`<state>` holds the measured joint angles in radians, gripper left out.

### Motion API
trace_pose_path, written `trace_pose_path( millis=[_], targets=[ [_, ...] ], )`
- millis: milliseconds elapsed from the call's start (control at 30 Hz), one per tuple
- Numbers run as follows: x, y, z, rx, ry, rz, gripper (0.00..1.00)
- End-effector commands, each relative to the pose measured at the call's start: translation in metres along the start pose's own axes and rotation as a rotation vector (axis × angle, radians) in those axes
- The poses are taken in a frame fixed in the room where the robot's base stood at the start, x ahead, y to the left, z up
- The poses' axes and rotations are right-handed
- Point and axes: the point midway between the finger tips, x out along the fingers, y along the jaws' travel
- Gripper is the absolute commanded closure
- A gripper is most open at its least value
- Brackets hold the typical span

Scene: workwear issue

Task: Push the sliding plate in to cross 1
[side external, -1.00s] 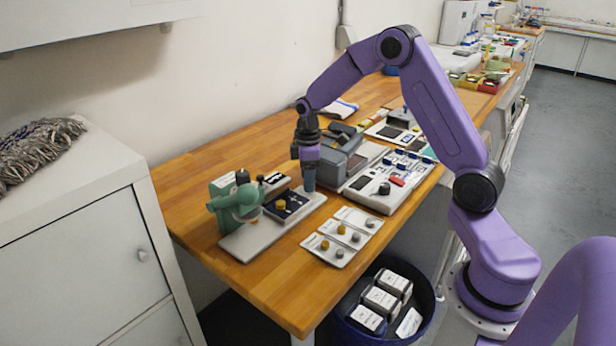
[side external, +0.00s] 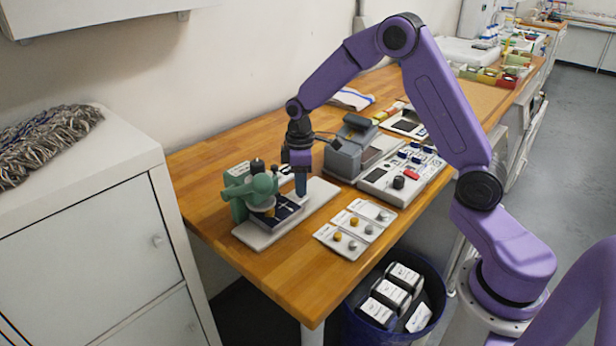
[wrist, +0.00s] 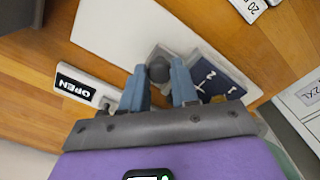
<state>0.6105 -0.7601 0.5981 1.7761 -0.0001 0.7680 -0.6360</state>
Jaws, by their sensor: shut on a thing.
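The sliding plate (side external: 288,211) is dark blue and sits on the pale base (side external: 318,196), partly under the head of the green press (side external: 238,205). In the wrist view the plate (wrist: 222,80) shows white marks, including a 1; part of it is hidden behind a finger. My gripper (side external: 301,190) points down at the plate's outer end. In the wrist view my gripper's blue fingers (wrist: 158,85) are shut on a dark round knob (wrist: 158,67) at the plate's grey end. How the plate's crosses line up under the press cannot be seen.
White cards (side external: 355,229) with yellow and grey pieces lie in front. A grey machine (side external: 350,150) and a white panel (side external: 400,180) stand to the right. A blue bin (side external: 350,322) stands below the table edge.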

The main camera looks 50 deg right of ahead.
Motion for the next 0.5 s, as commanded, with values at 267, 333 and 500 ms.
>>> trace_pose_path(
  millis=[267,333,500],
  targets=[
    [-0.0005,0.0002,0.0,0.0,0.001,0.001,0.58],
    [-0.0004,0.0003,0.0,0.0,0.001,0.001,0.45],
    [-0.0003,0.0004,0.0002,0.0,0.001,0.0,0.45]
  ],
)
